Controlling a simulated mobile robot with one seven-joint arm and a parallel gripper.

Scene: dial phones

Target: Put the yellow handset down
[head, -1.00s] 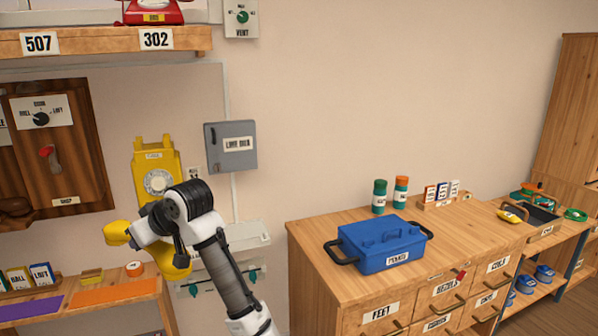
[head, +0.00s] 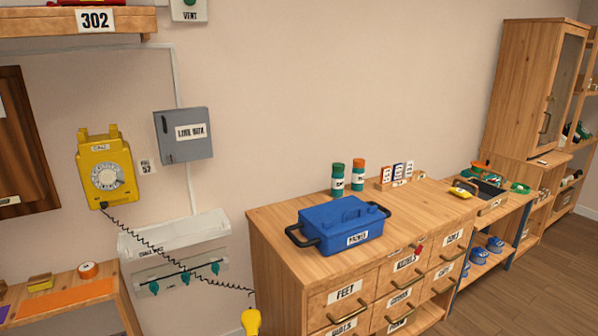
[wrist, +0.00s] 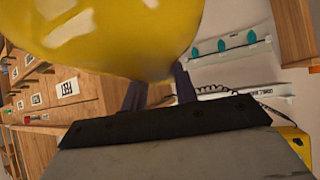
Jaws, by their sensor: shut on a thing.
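The yellow handset (head: 251,321) shows at the bottom edge of the head view, at the end of a stretched black coiled cord, in front of the wooden drawer cabinet. The cord runs back to the yellow wall phone (head: 105,172), whose top cradle is empty. In the wrist view, a large yellow end of the handset (wrist: 110,35) fills the top, close to the camera. My gripper (wrist: 158,92) is shut on the handset; its dark fingers are partly hidden behind it. My gripper is not visible in the head view.
The wooden drawer cabinet (head: 270,235) carries a blue toolbox (head: 340,226), with two bottles behind it. Its front left top is bare. A low shelf (head: 95,314) with tape and orange and purple mats stands at the left. A white rack (head: 175,247) is under the phone.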

